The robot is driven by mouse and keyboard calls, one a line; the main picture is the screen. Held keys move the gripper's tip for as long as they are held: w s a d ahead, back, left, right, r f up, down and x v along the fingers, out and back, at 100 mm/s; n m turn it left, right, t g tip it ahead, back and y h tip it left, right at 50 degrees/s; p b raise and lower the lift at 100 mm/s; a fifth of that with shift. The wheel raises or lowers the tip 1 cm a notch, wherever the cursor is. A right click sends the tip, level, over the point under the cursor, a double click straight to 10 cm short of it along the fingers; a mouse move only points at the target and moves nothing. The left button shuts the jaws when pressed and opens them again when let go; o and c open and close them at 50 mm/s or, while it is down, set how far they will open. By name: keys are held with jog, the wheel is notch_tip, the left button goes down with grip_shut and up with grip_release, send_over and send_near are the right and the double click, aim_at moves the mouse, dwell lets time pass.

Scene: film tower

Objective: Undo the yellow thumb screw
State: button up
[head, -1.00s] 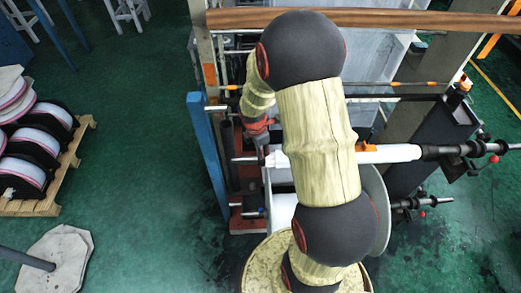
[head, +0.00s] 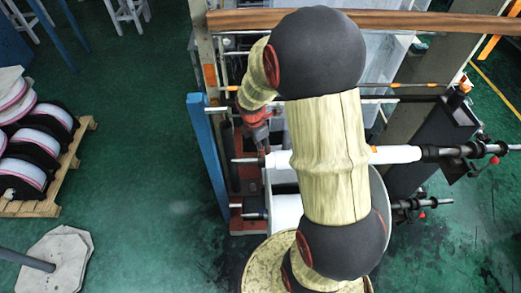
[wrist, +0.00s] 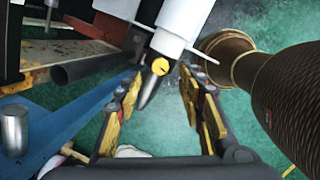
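The yellow thumb screw (wrist: 160,66) shows as a small round yellow head on the dark tapered end of a shaft (wrist: 149,90) in the wrist view. Behind it is a white roll (wrist: 183,22). My gripper (wrist: 163,98) is open, with yellow-padded fingers to the left and right of the shaft end. The screw lies between them in the picture; I see no finger touching it. In the head view my gripper (head: 260,137) is over the left end of the white roll (head: 398,154). The screw cannot be made out there.
A blue post (head: 207,150) stands left of the shaft end; a blue beam (wrist: 80,118) also shows in the wrist view. A dark tube (wrist: 88,69) lies close to the left finger. Spools on a pallet (head: 45,190) stand far left, with open green floor between.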

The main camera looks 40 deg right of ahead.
notch_tip(320, 180, up, 7)
jog(key=a, duration=0.1)
jog(key=shift+s+a, duration=0.15)
jog(key=shift+s, duration=0.1)
dwell(0.5)
jog(key=s+a+f+m+t+b, duration=0.1)
jog(key=s+a+f+m+b, duration=0.2)
jog(key=b, duration=0.6)
jog(key=s+a+f+m+t+y+b, duration=0.1)
jog(key=s+a+f+m+t+b, duration=0.1)
jog(key=s+a+m+b, duration=0.5)
jog(key=s+a+f+m+t+y+b, duration=0.1)
jog(key=s+a+f+m+b, duration=0.3)
jog(key=a+b, duration=0.5)
jog(key=s+m+b, duration=0.1)
jog(key=b, duration=0.2)
jog(key=shift+a+m+t, duration=0.2)
jog(key=shift+m+t, duration=0.2)
